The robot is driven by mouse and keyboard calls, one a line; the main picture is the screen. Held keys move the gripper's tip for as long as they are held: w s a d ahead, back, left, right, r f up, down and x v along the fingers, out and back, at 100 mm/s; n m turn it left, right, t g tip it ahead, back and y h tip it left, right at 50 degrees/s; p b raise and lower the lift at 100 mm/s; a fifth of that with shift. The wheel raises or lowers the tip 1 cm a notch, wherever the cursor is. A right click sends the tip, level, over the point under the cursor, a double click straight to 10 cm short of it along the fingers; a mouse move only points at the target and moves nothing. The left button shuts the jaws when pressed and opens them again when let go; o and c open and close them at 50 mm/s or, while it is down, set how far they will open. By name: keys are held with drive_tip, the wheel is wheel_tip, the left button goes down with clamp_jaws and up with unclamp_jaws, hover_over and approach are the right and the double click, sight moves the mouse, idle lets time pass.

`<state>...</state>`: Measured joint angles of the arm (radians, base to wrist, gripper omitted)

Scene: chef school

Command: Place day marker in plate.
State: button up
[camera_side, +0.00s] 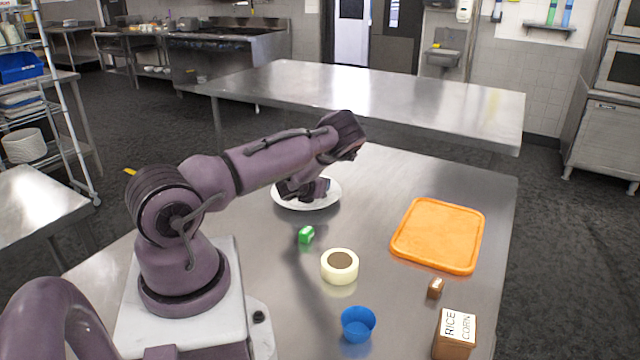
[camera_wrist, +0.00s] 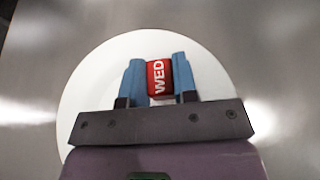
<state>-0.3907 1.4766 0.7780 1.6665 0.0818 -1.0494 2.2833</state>
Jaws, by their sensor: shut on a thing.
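The day marker (camera_wrist: 159,77) is a small red block with white letters reading WED in the wrist view. My gripper (camera_wrist: 160,80) has its two blue fingers shut on it, one on each side. The white round plate (camera_wrist: 85,95) lies behind and below the marker and gripper in that view. In the side view my gripper (camera_side: 303,192) is over the plate (camera_side: 332,195), low down, and hides the marker. I cannot tell whether the marker touches the plate.
On the steel table are a green block (camera_side: 306,234), a tape roll (camera_side: 340,274), a blue cup (camera_side: 357,325), an orange cutting board (camera_side: 438,235), a small brown block (camera_side: 435,288) and a rice-and-corn box (camera_side: 455,333).

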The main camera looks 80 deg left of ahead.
drive_tip(key=shift+f, duration=0.3)
drive_tip(key=o, duration=0.9)
drive_tip(key=shift+r, duration=0.1)
